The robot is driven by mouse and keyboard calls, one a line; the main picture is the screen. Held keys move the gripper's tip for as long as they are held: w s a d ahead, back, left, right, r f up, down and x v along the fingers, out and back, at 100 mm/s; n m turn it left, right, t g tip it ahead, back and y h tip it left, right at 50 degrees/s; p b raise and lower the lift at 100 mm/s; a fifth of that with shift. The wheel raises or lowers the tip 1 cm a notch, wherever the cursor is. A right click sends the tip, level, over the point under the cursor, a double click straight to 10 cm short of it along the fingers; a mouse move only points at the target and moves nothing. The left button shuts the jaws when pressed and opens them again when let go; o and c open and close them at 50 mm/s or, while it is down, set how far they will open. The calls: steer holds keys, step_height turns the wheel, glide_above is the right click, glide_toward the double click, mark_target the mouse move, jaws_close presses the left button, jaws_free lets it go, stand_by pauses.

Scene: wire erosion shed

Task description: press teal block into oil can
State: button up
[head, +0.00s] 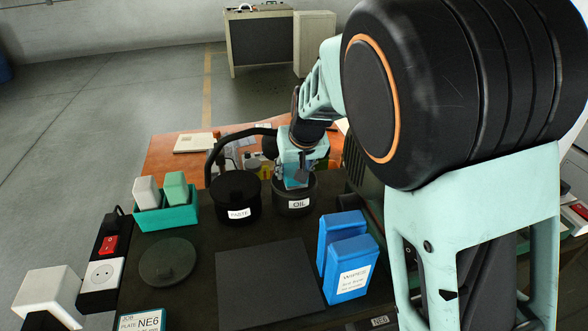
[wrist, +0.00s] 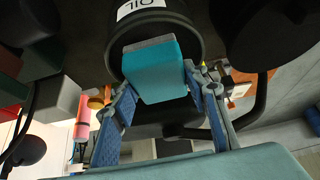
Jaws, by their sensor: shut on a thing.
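The oil can (head: 278,207) is a black open round can with a white OIL label, standing on the dark bench right of the paste can. It also fills the top middle of the wrist view (wrist: 188,18). The teal block (wrist: 158,75) has a grey end face that points into the can's mouth. In the head view the block (head: 297,183) shows at the can's opening, partly hidden. My gripper (wrist: 160,95) is shut on the block, with a blue-padded finger on either side. How deep the block sits in the can is hard to tell.
The black paste can (head: 236,191) stands close on the left. A teal tray (head: 167,217) with a white and a green block is further left. A round dark lid (head: 168,262), a dark mat (head: 265,285) and blue wipes packs (head: 347,262) lie nearer.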

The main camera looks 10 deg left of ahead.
mark_target(294, 169)
steer(key=shift+f+b, duration=0.5)
steer(key=shift+f, duration=0.05)
stand_by(1.4)
steer(key=shift+r+p, duration=2.5)
steer(key=shift+r, duration=1.05)
